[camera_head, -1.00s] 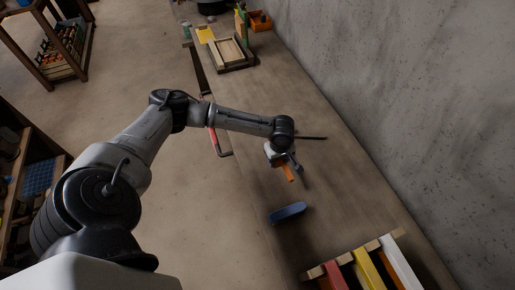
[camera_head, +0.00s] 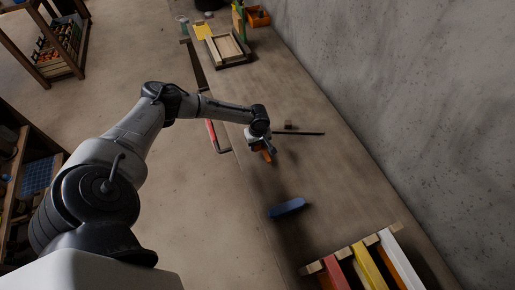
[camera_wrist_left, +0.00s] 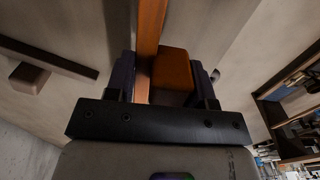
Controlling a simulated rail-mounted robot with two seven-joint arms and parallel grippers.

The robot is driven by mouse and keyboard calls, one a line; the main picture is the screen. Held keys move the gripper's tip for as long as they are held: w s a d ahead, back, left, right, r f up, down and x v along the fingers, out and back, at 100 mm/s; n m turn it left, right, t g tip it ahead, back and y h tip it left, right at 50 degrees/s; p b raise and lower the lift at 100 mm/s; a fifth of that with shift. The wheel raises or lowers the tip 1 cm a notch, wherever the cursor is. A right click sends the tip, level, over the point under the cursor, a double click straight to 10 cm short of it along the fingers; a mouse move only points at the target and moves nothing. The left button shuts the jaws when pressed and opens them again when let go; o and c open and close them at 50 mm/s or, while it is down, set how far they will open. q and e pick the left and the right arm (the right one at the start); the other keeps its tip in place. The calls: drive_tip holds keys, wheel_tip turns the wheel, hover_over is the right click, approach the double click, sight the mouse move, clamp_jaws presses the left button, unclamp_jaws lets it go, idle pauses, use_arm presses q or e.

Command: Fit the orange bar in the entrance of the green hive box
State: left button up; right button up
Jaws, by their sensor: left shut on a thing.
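My left gripper (camera_head: 262,147) is shut on the orange bar (camera_head: 267,157) and holds it over the middle of the long bench. In the left wrist view the orange bar (camera_wrist_left: 172,72) sits between the dark fingers, with a long strip of it running up past the top edge. A narrow green thing (camera_head: 239,20) stands at the bench's far end; it is too small to tell whether it is the hive box, and no entrance can be made out. My right gripper is not in view.
A blue block (camera_head: 287,208) lies nearer on the bench (camera_head: 335,185). A dark rod (camera_head: 305,133) and small brown block (camera_head: 288,125) lie beside the gripper. A rack with coloured bars (camera_head: 368,268) is at bottom right. A wooden frame (camera_head: 227,47) lies far back, near an orange bin (camera_head: 258,17).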

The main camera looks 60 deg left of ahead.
use_arm(q)
wheel_tip(320, 180, down, 2)
drive_tip(key=shift+a+f, duration=0.1)
drive_tip(key=shift+f+p, duration=0.2)
drive_tip(key=shift+p, duration=0.15)
drive_tip(key=shift+f, duration=0.55)
drive_tip(key=shift+f, duration=0.2)
drive_tip(key=o, duration=1.1)
drive_tip(key=shift+c, duration=0.2)
